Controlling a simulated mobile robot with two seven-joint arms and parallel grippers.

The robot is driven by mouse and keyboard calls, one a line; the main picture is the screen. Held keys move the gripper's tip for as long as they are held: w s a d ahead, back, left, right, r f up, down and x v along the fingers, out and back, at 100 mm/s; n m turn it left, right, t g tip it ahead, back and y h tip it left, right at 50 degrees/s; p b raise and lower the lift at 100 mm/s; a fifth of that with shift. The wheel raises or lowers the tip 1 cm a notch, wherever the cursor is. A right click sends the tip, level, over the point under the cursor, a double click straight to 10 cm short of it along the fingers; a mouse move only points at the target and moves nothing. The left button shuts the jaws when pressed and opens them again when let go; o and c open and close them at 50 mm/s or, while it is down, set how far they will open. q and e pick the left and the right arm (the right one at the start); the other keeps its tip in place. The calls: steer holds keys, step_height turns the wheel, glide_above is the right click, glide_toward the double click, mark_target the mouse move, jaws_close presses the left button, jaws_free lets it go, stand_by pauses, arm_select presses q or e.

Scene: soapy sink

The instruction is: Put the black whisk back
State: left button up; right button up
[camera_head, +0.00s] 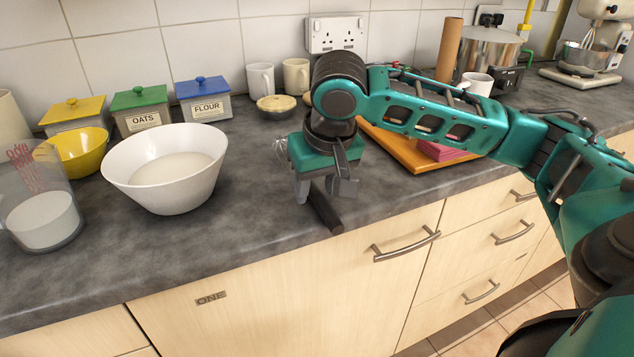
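The black whisk shows as a dark handle (326,212) at the front edge of the counter, below my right gripper. Its thin wire loops (280,149) show just left of the gripper; the middle is hidden by the gripper. My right gripper (322,190) points down, with one finger on each side of the handle and no clear gap between them and it. I cannot tell whether the whisk touches the counter. My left gripper is not in view.
A white bowl (188,198) with pale contents stands to the left, beside a clear measuring jug (67,190) and a yellow bowl (92,152). Labelled canisters (204,108) and mugs (261,79) stand behind. An orange board (398,148) lies right, partly under my arm. The counter (255,225) front is clear.

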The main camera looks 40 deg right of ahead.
arm_select(q)
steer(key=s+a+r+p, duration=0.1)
steer(key=p, duration=0.2)
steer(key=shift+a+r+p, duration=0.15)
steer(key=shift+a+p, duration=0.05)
steer(key=shift+p, duration=0.1)
arm_select(e)
steer(key=d+v, duration=0.1)
steer(key=v, duration=1.1)
steer(key=shift+a+r, duration=0.15)
steer(key=shift+a, duration=0.3)
